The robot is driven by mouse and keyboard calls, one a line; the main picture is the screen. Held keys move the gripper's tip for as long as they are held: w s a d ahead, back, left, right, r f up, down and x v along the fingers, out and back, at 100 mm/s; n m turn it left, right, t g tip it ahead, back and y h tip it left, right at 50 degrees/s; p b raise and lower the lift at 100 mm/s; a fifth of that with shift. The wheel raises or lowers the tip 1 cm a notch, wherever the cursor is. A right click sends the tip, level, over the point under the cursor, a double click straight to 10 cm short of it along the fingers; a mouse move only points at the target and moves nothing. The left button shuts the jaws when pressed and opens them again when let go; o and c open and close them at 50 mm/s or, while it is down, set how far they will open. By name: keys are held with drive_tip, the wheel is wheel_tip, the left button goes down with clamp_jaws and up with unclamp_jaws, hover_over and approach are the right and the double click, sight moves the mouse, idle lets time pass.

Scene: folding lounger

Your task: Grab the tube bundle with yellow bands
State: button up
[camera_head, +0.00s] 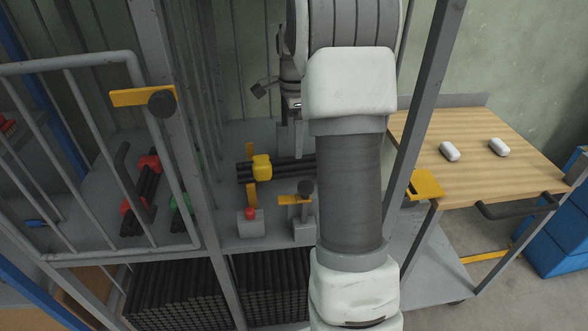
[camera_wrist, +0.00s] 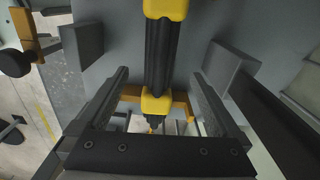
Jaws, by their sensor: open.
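The tube bundle with yellow bands is a set of dark tubes (camera_head: 287,169) lying on the grey shelf, with one yellow band (camera_head: 262,167) showing at its left in the head view. My arm hides its right part. In the wrist view the dark tubes (camera_wrist: 161,54) run up the picture between two yellow bands, the nearer one (camera_wrist: 157,103) between my fingers. My gripper (camera_wrist: 161,78) is open, one finger on each side of the bundle with a gap to both. In the head view my gripper (camera_head: 291,138) shows only partly, above the shelf behind the bundle.
Bundles with red bands (camera_head: 149,163) and green bands (camera_head: 181,202) lie at the left behind a barred gate (camera_head: 75,85). Grey frame posts stand on both sides. A red-knobbed block (camera_head: 250,221) sits in front. A wooden table (camera_head: 475,150) with two white objects is at the right.

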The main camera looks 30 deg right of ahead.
sight(294, 160)
wheel_tip(294, 160, down, 8)
drive_tip(key=shift+r+b, duration=0.15)
drive_tip(key=shift+b, duration=0.8)
drive_tip(key=shift+r, duration=0.15)
clamp_jaws()
